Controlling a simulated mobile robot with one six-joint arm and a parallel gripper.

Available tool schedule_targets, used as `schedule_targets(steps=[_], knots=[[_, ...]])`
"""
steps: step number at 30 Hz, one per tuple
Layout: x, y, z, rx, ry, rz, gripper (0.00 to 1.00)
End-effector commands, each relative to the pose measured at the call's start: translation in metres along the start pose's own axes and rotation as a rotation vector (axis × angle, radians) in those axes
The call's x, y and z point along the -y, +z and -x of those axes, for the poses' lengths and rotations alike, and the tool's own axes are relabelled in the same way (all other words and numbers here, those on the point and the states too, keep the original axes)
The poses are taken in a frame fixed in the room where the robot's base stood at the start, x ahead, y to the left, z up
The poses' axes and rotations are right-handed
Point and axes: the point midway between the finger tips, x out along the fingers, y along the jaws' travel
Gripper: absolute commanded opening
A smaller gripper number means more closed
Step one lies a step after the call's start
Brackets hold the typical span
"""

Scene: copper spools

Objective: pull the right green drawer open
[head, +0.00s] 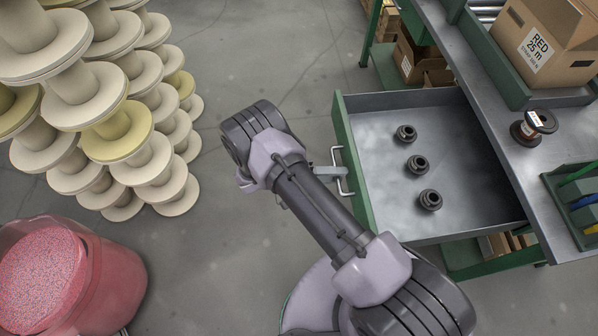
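The green drawer (352,165) stands pulled out from the grey workbench, its green front facing left and its grey metal inside showing. Three small dark ring-shaped parts (417,163) lie in it. A pale bar handle (341,183) is on the drawer front. My gripper (334,170) is at the handle, mostly hidden behind my arm. Only a small grey part of it shows, reaching to the handle. I cannot tell whether its fingers are closed around the bar.
The bench top (500,130) holds a dark spool (533,127) and a cardboard box (545,45) marked RED 25 m. Stacked cream spools (150,165) stand at left, a pink tub (95,285) at lower left.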

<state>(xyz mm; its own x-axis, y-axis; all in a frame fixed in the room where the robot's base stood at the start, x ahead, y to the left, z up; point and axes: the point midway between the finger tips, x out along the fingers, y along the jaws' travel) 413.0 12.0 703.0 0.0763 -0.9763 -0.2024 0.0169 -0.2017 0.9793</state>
Motion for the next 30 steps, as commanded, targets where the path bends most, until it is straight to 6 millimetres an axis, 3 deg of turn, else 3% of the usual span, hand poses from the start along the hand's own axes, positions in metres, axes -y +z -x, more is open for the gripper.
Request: schedule_targets(steps=[18, 24, 30], knots=[[0.000, 0.000, 0.144, -0.003, -0.004, -0.002, 0.34], [0.000, 0.000, 0.167, -0.002, -0.002, 0.000, 0.34], [0.000, 0.000, 0.170, -0.001, -0.001, 0.000, 0.34]])
